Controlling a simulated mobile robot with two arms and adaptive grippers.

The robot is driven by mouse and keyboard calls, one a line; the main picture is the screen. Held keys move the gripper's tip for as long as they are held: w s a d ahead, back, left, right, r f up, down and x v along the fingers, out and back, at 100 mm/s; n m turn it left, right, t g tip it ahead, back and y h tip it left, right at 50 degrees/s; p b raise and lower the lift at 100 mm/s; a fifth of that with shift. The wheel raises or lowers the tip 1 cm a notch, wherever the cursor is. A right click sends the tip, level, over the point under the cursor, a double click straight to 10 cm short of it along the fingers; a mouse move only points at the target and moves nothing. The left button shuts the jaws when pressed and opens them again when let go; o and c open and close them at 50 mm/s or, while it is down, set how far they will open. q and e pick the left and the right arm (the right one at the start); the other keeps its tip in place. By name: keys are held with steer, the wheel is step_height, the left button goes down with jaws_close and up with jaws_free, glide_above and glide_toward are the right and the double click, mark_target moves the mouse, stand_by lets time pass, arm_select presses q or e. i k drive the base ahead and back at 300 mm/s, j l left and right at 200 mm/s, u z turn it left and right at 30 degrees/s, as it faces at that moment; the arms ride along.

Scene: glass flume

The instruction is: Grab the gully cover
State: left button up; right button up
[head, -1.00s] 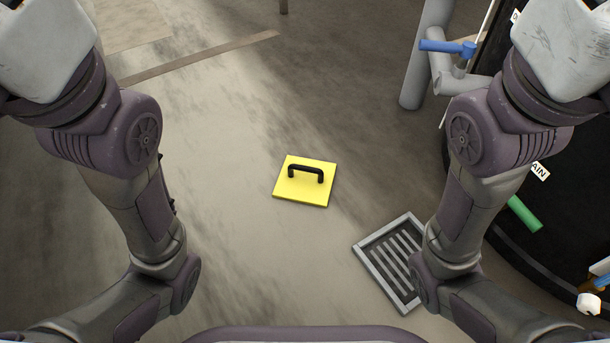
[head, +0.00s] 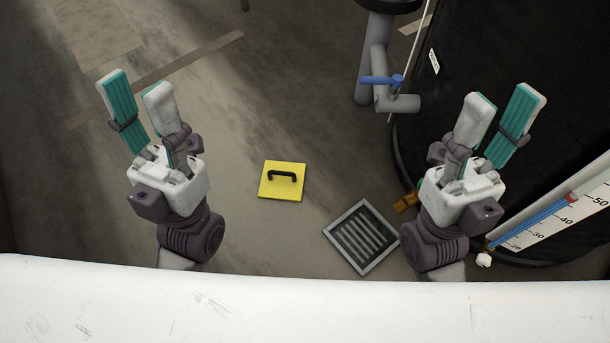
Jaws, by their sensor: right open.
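The gully cover (head: 282,188) is a flat yellow square plate with a black handle on top. It lies on the floor near the middle of the head view. My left gripper (head: 138,88) is to the left of the cover, apart from it, with its fingers spread and nothing between them. My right gripper (head: 506,96) is well to the right of the cover, also open and empty. Neither gripper touches the cover.
A metal-framed gully grate (head: 336,228) lies in the floor right of the cover. A large black tank (head: 500,75) stands at right, with a grey pipe and blue-handled valve (head: 380,81). A level scale (head: 570,210) is at lower right.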

mark_target(280, 180)
steer(key=i+j+z, duration=0.1)
steer(key=j+z, duration=0.15)
steer(key=z, duration=0.15)
steer(key=i+j+z, duration=0.1)
steer(key=j+z, duration=0.15)
steer(key=z, duration=0.15)
steer(key=j+z, duration=0.3)
steer(key=z, duration=0.15)
steer(key=j+z, duration=0.15)
steer(key=j, duration=0.75)
steer(key=j+z, duration=0.15)
steer(key=j, duration=0.8)
steer(key=k+j+z, duration=0.15)
steer(key=j, duration=0.75)
